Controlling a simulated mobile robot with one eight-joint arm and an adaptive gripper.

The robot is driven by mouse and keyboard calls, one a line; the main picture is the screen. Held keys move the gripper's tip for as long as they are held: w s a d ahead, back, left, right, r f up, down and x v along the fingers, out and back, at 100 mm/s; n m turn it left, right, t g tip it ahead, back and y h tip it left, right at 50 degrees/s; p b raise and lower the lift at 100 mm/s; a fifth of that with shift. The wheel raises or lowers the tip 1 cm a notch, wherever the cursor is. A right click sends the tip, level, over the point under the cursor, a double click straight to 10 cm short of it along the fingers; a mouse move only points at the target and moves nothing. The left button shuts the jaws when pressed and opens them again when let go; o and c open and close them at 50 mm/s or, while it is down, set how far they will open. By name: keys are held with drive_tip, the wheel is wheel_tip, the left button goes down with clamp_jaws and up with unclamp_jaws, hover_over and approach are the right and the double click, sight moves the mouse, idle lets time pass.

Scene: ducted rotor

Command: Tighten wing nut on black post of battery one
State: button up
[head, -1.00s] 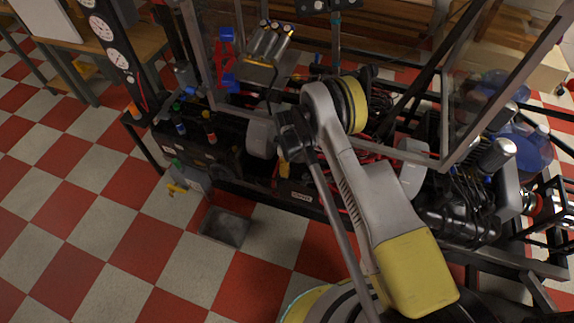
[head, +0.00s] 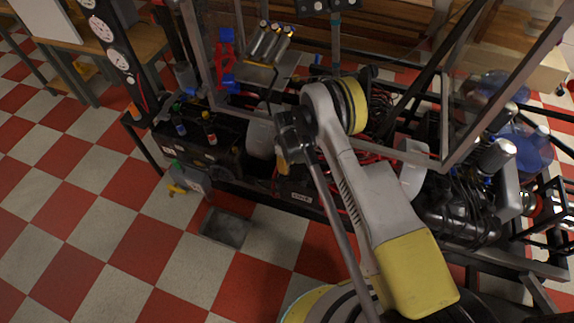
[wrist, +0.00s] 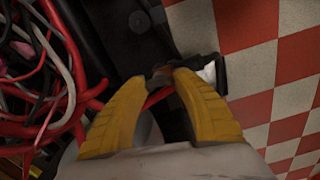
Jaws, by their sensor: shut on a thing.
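In the wrist view, the two yellow ribbed fingers of my gripper (wrist: 160,80) are closed in on a small brownish-red piece (wrist: 160,76). It sits where the wing nut would be, but its wings and the black post cannot be made out. Dark, battery-like casing (wrist: 118,30) lies beyond the fingertips. In the head view, my gripper (head: 283,161) is mostly hidden behind my grey wrist, with a bit of yellow finger showing at the front of the rig. I cannot tell which battery is battery one.
Tangled red, black and white cables (wrist: 40,60) lie left of the fingers in the wrist view. In the head view, a black box (head: 190,140) with small capped bottles stands left of my wrist. A grey tray (head: 226,228) lies on the checkered floor, which is open at left.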

drive_tip(key=m, duration=0.4)
drive_tip(key=shift+m, duration=0.3)
drive_tip(key=m, duration=0.3)
drive_tip(key=shift+m, duration=0.4)
drive_tip(key=m, duration=0.4)
drive_tip(key=shift+m, duration=1.8)
drive_tip(key=shift+c, duration=0.2)
drive_tip(key=o, duration=1.2)
wheel_tip(320, 180, up, 12)
drive_tip(key=shift+r, duration=0.1)
